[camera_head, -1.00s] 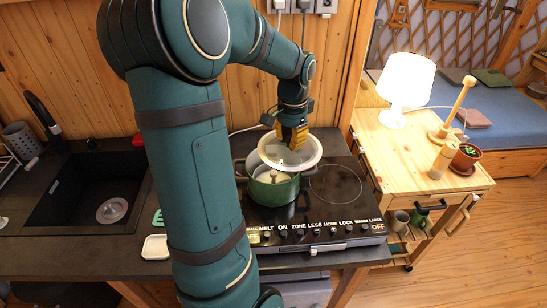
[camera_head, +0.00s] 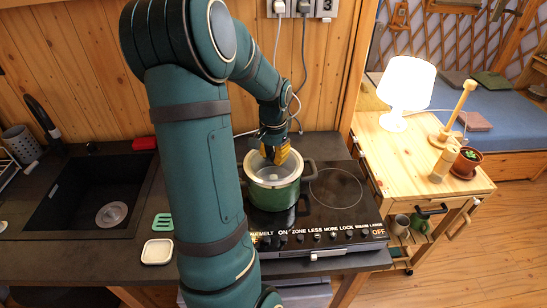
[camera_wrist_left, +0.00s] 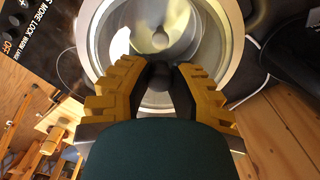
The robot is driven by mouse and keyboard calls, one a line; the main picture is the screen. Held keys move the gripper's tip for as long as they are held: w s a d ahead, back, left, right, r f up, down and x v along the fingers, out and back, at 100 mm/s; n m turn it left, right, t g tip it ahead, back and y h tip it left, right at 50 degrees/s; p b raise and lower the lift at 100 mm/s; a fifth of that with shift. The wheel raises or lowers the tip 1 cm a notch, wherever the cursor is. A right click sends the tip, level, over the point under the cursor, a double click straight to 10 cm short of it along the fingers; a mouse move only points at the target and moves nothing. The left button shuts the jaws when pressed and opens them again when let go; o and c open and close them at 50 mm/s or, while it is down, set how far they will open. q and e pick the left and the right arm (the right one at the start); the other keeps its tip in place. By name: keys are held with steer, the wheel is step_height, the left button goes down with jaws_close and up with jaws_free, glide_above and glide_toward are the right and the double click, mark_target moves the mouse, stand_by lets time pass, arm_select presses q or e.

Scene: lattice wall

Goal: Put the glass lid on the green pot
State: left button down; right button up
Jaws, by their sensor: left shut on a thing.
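The green pot (camera_head: 272,194) stands on the left part of the black cooktop, with dark handles at its sides. The glass lid (camera_head: 262,172) with its pale rim lies about level over the pot's mouth; I cannot tell whether it is fully seated. In the left wrist view the lid's round rim (camera_wrist_left: 88,45) fills the space beyond the fingers. My left gripper (camera_head: 275,154), with yellow fingers, is shut on the lid at its middle, above the pot. The fingers (camera_wrist_left: 160,72) hide the knob. My right gripper is not in view.
The cooktop (camera_head: 335,187) has a bare ring to the pot's right. A wooden cart (camera_head: 400,160) with a lit lamp (camera_head: 405,85) stands at right.

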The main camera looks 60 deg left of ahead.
mark_target(274, 154)
arm_select(q)
steer(key=shift+f, duration=0.5)
steer(key=shift+f, duration=0.1)
steer(key=shift+f, duration=0.3)
steer(key=c, duration=0.9)
jaws_free()
steer(key=shift+r, duration=0.1)
steer(key=shift+r, duration=0.1)
steer(key=shift+r, duration=0.25)
step_height(274, 154, up, 12)
steer(key=shift+p, duration=0.45)
